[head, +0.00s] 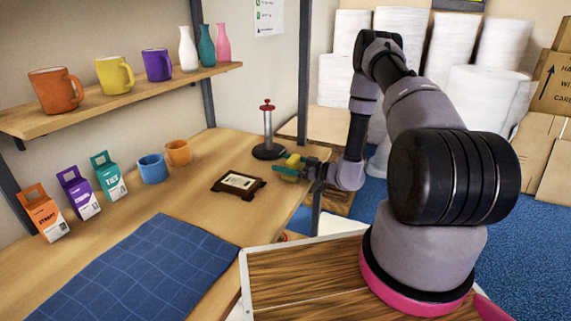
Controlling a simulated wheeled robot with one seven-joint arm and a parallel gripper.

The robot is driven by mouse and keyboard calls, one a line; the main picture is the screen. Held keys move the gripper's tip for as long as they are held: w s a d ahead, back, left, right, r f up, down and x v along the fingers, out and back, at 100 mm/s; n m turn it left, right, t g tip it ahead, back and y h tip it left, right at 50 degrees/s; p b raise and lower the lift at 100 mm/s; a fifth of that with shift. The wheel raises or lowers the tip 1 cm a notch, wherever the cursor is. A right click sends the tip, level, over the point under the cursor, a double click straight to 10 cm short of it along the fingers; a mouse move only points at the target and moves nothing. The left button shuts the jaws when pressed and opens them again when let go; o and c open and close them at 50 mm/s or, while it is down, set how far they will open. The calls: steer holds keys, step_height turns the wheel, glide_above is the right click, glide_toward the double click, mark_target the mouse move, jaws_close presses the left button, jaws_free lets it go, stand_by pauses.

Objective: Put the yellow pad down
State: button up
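My gripper (294,168) is at the right end of the wooden counter (205,205), pointing left. It appears shut on a small yellow pad (291,160), with green showing just below the yellow. The pad is small in view and partly hidden by the fingers. It appears to be above the counter, right of a dark wooden stand with a pale top (239,183). The exact gap below the pad cannot be told.
A post with a red knob on a dark round base (268,150) stands close behind my gripper. Blue (152,169) and orange (179,152) cups, several small cartons (78,193) and a blue cloth (150,265) lie further left. Mugs and vases line the shelf (130,95).

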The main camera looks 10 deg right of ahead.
steer(key=shift+s+d+f, duration=0.1)
steer(key=shift+d+f, duration=0.05)
steer(key=shift+d, duration=0.05)
steer(key=v, duration=1)
steer(key=s+a+r+n+g+h, duration=0.1)
steer(key=s+a+r+n+g, duration=0.25)
steer(key=r+n, duration=0.6)
steer(key=s+a+r+n+g+h, duration=0.1)
steer(key=s+a+r+n+g, duration=0.2)
steer(key=r+n, duration=0.65)
steer(key=s+a+r+n+g+h, duration=0.1)
steer(key=s+r+n+g, duration=0.5)
steer(key=n, duration=0.6)
steer(key=s+d+r+n+t+h, duration=0.3)
steer(key=s+r+n, duration=0.3)
steer(key=n, duration=0.7)
steer(key=s+d+r+n+t+h, duration=0.2)
steer(key=s+r+n+t+h, duration=0.4)
steer(key=r+n, duration=0.5)
steer(key=shift+d+r+n+h, duration=0.25)
steer(key=shift+d+n+h, duration=0.1)
steer(key=shift+n, duration=0.75)
